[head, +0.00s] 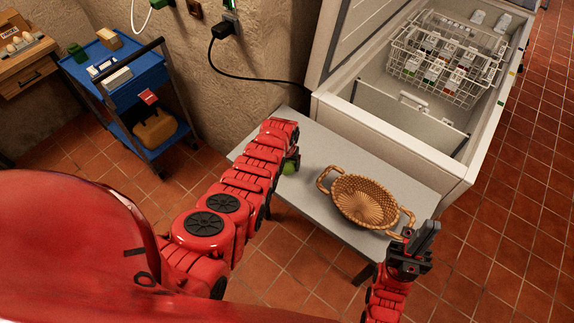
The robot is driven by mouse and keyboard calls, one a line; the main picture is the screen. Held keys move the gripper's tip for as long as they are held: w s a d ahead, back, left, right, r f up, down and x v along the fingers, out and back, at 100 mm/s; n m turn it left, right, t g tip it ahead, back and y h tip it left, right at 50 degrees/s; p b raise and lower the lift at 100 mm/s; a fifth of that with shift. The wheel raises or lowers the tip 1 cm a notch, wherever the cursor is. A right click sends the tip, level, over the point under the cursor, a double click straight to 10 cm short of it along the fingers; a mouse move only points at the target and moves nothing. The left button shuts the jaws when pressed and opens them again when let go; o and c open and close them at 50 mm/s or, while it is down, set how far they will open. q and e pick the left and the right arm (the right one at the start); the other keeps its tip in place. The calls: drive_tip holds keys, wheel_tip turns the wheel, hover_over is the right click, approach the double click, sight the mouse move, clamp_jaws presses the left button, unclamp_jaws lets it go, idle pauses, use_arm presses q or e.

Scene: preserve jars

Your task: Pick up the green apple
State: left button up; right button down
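The green apple (289,168) shows as a small round patch over the grey table, just below the end of my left arm. My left gripper (293,158) is at the apple, mostly hidden behind its own red wrist. I cannot tell whether its fingers are closed on the apple or around it. I also cannot tell whether the apple rests on the table. My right gripper (423,238) is at the table's right front corner, to the right of the wicker basket and away from the apple. Its dark fingers point up and right, and their opening is unclear.
An empty-looking wicker basket (364,201) with two handles stands on the grey table (315,146). An open chest freezer (395,140) with a white wire basket (447,62) is behind it. A blue cart (118,78) stands left by the wall.

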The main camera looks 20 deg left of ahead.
use_arm(q)
drive_tip(key=c, duration=1)
drive_tip(key=shift+o, duration=0.2)
drive_tip(key=shift+w+r, duration=0.1)
drive_tip(key=shift+r, duration=0.05)
